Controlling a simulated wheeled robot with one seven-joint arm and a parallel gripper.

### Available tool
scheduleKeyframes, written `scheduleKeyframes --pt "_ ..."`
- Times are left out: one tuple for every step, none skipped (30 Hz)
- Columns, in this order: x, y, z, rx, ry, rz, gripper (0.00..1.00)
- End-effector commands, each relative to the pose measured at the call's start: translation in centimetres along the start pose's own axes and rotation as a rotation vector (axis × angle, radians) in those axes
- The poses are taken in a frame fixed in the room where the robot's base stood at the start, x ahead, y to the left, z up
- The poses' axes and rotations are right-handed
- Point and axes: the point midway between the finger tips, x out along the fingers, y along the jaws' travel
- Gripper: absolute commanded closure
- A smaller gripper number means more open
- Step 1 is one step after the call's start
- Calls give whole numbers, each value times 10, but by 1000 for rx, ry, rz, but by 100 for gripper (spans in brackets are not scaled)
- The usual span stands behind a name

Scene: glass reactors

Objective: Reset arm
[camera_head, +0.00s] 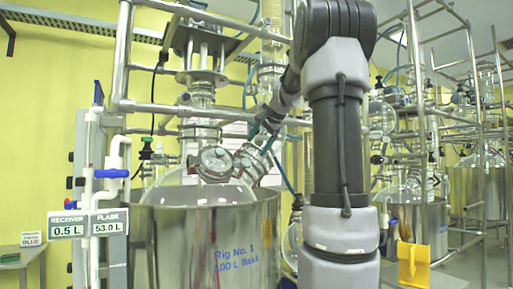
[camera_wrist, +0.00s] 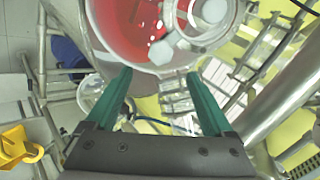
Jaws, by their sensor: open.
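My gripper (camera_wrist: 160,76) shows in the wrist view with its two green fingers apart and nothing between them. Just past the fingertips is a round vessel with red liquid (camera_wrist: 125,25) and clear glass parts over it. I cannot tell whether the fingers touch its rim. In the head view my arm stands upright at the middle and bends back to the left toward the glassware, where my gripper is mostly hidden. The steel vessel (camera_head: 215,240) marked "Rig No. 1" is left of the arm, with a glass dome and fittings above it.
Readout signs (camera_head: 88,224) show receiver 0.5 L and flask 53.0 L. White pipes with blue-handled valves (camera_head: 111,173) stand at left. Steel frame tubes (camera_head: 200,108) run close behind my arm. Another steel vessel (camera_head: 420,222) and a yellow bracket (camera_head: 413,265) are at right.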

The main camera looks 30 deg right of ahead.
Motion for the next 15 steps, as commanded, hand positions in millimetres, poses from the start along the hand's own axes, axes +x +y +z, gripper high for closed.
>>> scheduleKeyframes --pt "0 0 0 0 0 0 13" --pt "0 0 0 0 0 0 13" --pt "0 0 0 0 0 0 13" --pt "0 0 0 0 0 0 13" --pt "0 0 0 0 0 0 13" --pt "0 0 0 0 0 0 13" --pt "0 0 0 0 0 0 13" --pt "0 0 0 0 0 0 13" --pt "0 0 0 0 0 0 13" --pt "0 0 0 0 0 0 13" --pt "0 0 2 -2 -1 0 13" --pt "-2 2 6 -9 -5 0 13" --pt "-4 3 11 -17 -9 1 13" --pt "-7 6 18 -30 -16 2 13" --pt "-12 10 31 -53 -28 4 13"
